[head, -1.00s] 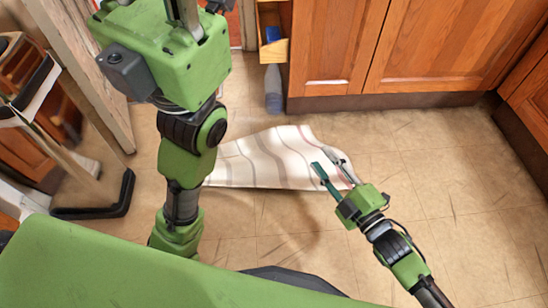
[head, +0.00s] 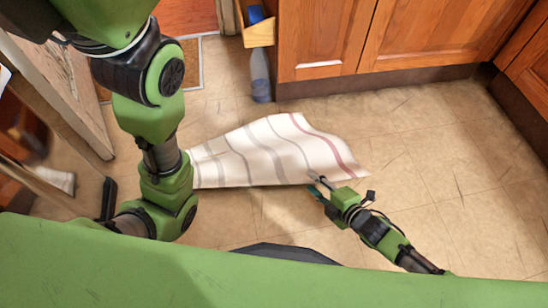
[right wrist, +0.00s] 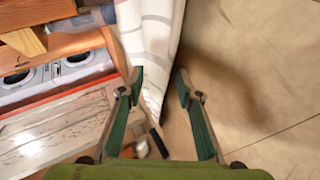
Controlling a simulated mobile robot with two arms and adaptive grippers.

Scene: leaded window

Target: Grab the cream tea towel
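The cream tea towel (head: 262,152), with grey stripes and one reddish stripe, spreads out above the middle of the head view. Its left end passes behind my left arm. My right gripper (head: 318,187) is at the towel's lower right edge. In the right wrist view the fingers (right wrist: 160,84) are apart, and the edge of the towel (right wrist: 150,35) reaches down between their tips. I cannot tell whether the fingers touch the cloth. My left gripper does not show; only its arm crosses the left side of the head view.
Wooden cupboards (head: 420,35) stand along the back right. A bottle (head: 260,75) stands on the floor below an open drawer (head: 258,32). A pale door (head: 62,85) is at the left. The tiled floor (head: 440,150) to the right is clear.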

